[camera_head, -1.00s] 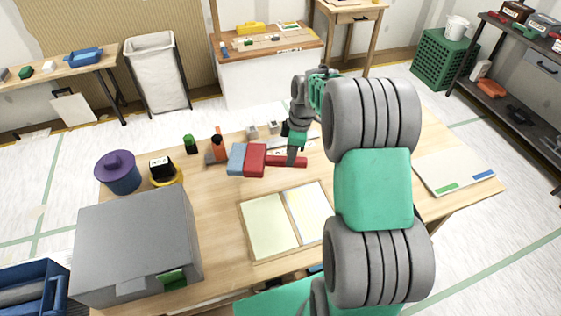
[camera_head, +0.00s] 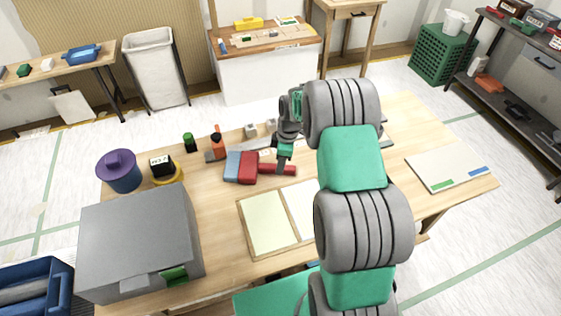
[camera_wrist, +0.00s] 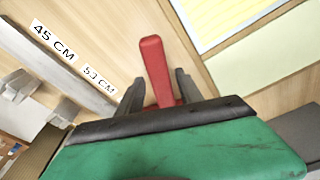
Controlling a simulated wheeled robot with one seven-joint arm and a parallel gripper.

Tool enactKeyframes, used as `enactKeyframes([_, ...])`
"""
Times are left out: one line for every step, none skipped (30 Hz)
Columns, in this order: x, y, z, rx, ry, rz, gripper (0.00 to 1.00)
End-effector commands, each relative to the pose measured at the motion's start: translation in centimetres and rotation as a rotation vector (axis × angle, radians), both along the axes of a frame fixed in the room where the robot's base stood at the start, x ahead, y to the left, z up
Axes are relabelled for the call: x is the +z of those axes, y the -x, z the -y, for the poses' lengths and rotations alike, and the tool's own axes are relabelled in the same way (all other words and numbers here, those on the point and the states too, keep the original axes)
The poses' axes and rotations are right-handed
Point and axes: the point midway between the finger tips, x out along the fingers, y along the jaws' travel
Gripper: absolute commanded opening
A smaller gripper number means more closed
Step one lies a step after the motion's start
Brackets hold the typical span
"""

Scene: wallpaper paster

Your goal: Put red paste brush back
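My gripper (camera_head: 283,160) is over the handle. In the wrist view the fingers of my gripper (camera_wrist: 160,88) stand on either side of the handle, with gaps visible, so it looks open around it.
A grey ruler strip (camera_wrist: 40,62) lies behind the brush. A grey box (camera_head: 140,245) fills the front left. Pale sheets (camera_head: 265,222) lie in front. Bare tabletop lies left of them.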

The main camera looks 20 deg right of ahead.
Motion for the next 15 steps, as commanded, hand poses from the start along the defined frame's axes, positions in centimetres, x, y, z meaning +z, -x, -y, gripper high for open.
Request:
enactKeyframes([0.0, 0.0, 0.0, 0.0, 0.0, 0.0, 0.48])
enactKeyframes([0.0, 0.0, 0.0, 0.0, 0.0, 0.0, 0.51])
enactKeyframes([0.0, 0.0, 0.0, 0.0, 0.0, 0.0, 0.52])
enactKeyframes([0.0, 0.0, 0.0, 0.0, 0.0, 0.0, 0.52])
enactKeyframes([0.0, 0.0, 0.0, 0.0, 0.0, 0.0, 0.52])
enactKeyframes([0.0, 0.0, 0.0, 0.0, 0.0, 0.0, 0.52])
enactKeyframes([0.0, 0.0, 0.0, 0.0, 0.0, 0.0, 0.52])
enactKeyframes([0.0, 0.0, 0.0, 0.0, 0.0, 0.0, 0.52])
enactKeyframes([0.1, 0.0, 0.0, 0.0, 0.0, 0.0, 0.52])
enactKeyframes([0.2, 0.0, 0.0, 0.0, 0.0, 0.0, 0.52])
enactKeyframes([0.3, 0.0, 0.0, 0.0, 0.0, 0.001, 0.52])
enactKeyframes([0.6, -0.1, 0.1, 0.0, 0.0, 0.002, 0.52])
enactKeyframes([0.9, -0.1, 0.1, -0.001, 0.001, 0.004, 0.52])
enactKeyframes([1.4, -0.1, 0.2, -0.001, 0.001, 0.004, 0.52])
enactKeyframes([2.1, 0.0, 0.3, 0.0, 0.001, 0.005, 0.52])
